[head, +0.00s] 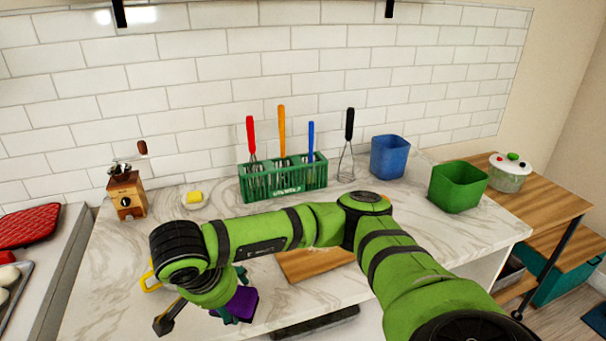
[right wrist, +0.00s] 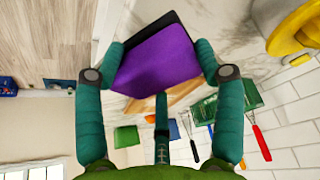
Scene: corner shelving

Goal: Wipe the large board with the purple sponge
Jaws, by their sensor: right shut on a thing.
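The purple sponge (head: 241,303) is in my right gripper (head: 233,308), low and left of centre in the head view, near the counter's front edge. A wooden board (head: 312,264) lies on the marble counter to the right of the sponge, partly hidden by my right arm. A bit of the board (right wrist: 183,97) shows past the sponge in the wrist view. The sponge appears apart from the board. My left gripper is not in view.
A green rack (head: 284,183) with several utensils stands at the back, with a coffee grinder (head: 127,194) and a small yellow item on a dish (head: 194,198) to its left. Blue (head: 389,157) and green (head: 457,187) bins stand right. A yellow object (head: 150,277) lies left of my gripper.

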